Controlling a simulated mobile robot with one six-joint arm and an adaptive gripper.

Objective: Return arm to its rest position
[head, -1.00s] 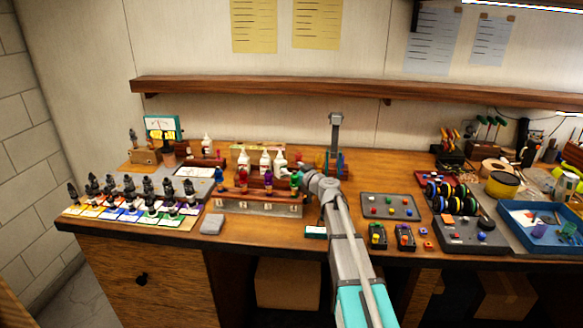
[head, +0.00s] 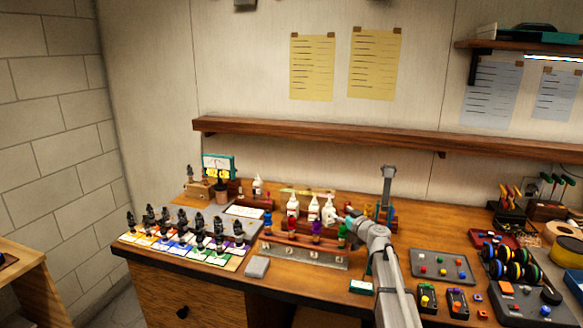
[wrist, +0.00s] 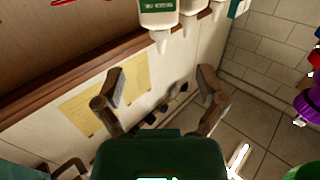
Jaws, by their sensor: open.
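My arm reaches over the workbench (head: 215,264) from the lower right in the head view. My gripper (head: 346,222) is at the arm's end, close to the green bottle (head: 342,235) at the right end of a bottle rack (head: 305,254). Whether it touches the bottle cannot be told there. In the wrist view, my gripper (wrist: 160,88) has its two fingers spread wide with nothing between them. A dark green shape fills the bottom of that view; I cannot tell what it is.
White bottles (head: 313,208) stand behind the rack and show upside down in the wrist view (wrist: 157,18). A parts tray (head: 440,267) lies right of my arm. A wall shelf (head: 320,138) runs above.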

